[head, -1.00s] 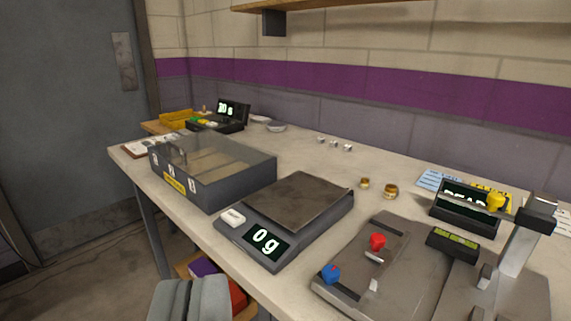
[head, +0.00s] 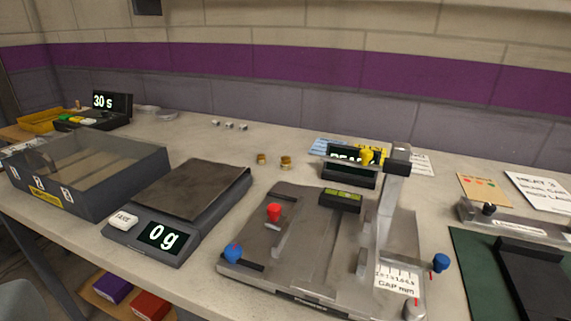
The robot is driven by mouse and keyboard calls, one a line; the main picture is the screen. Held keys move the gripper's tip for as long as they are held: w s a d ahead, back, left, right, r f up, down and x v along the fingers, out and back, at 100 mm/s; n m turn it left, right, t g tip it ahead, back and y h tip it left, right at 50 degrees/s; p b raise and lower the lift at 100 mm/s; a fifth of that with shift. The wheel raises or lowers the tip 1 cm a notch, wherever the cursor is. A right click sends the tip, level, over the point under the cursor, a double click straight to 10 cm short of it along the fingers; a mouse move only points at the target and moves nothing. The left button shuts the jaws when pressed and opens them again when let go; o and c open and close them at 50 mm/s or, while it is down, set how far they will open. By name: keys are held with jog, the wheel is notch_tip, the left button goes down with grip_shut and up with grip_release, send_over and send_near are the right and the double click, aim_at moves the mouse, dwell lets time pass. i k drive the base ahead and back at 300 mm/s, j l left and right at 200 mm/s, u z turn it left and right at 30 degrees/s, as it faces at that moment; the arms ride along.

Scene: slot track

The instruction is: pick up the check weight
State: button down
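Two small brass weights stand on the bench behind the grey device plate, a left one (head: 262,159) and a right one (head: 286,162). The right one looks slightly larger. I cannot tell from the picture which is the check weight. Several small silvery pieces (head: 229,125) lie farther back to the left. The scale (head: 192,190) has an empty dark pan and reads 0 g. My gripper is not in view.
A clear-topped sectioned box (head: 90,205) stands left of the scale. A grey device plate (head: 318,235) with red and blue knobs and an upright post (head: 390,205) fills the front middle. A display box (head: 348,175) stands behind. Bare bench lies around the brass weights.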

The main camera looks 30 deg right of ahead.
aim_at(286, 162)
jog(key=i+z, duration=0.65)
jog(key=i, duration=0.2)
